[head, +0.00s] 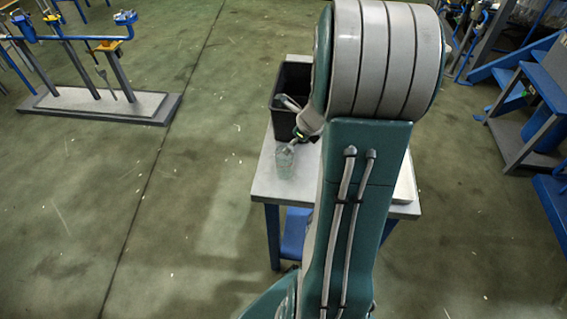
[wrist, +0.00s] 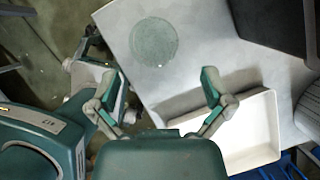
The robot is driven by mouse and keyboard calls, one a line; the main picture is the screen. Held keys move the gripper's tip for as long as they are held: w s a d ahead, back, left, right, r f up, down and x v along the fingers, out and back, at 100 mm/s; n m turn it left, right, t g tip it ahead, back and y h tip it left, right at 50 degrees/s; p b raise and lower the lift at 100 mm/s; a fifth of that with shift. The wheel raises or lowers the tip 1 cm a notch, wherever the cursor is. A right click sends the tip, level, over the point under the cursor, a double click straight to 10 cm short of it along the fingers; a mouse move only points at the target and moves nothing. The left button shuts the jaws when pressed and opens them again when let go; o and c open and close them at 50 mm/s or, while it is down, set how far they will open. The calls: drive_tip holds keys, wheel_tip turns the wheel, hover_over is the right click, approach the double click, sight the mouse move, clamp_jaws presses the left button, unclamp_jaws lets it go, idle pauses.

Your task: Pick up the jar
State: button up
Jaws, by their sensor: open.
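The jar (head: 285,163) is clear, greenish glass and stands on the small grey table (head: 268,187), near its left edge in the head view. In the wrist view the jar (wrist: 153,41) shows as a round, pale green disc seen from above. My gripper (wrist: 160,88) is open and empty, its two fingers spread wide. The jar lies beyond the fingertips in the wrist view, not between them. In the head view my arm hides much of the table, and only part of my gripper shows, close above the jar.
A black bin (head: 284,121) stands on the table behind the jar; it also shows in the wrist view (wrist: 275,20). A shallow white tray (wrist: 262,148) lies on the table, mostly hidden by my arm in the head view.

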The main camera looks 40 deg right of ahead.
sight(282, 156)
drive_tip(key=x, duration=0.8)
drive_tip(key=shift+a+f, duration=0.1)
drive_tip(key=shift+a, duration=0.3)
drive_tip(key=c, duration=1.1)
